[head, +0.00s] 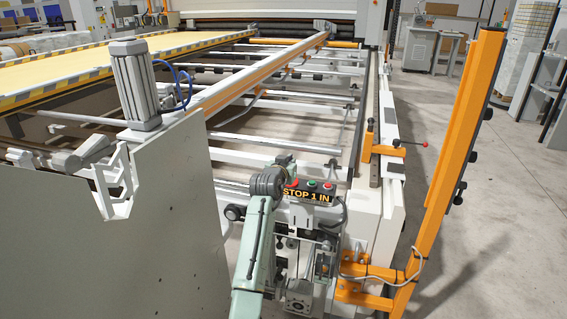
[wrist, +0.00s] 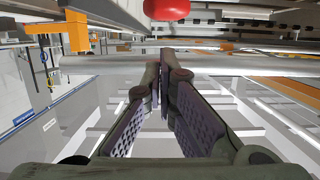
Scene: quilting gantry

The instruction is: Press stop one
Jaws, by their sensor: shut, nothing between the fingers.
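In the wrist view a rounded red button head (wrist: 167,9) sits at the top edge, cut off by the frame, above and beyond my fingertips. My gripper (wrist: 163,75) is shut and empty, with a visible gap between it and the red head in the picture. In the head view my wrist covers part of the box's left side.
A green button (head: 311,184) and another red button (head: 328,186) sit on the box's top. A large pale panel (head: 130,240) stands at the left. An orange post (head: 455,150) stands at the right, with open floor beyond it.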

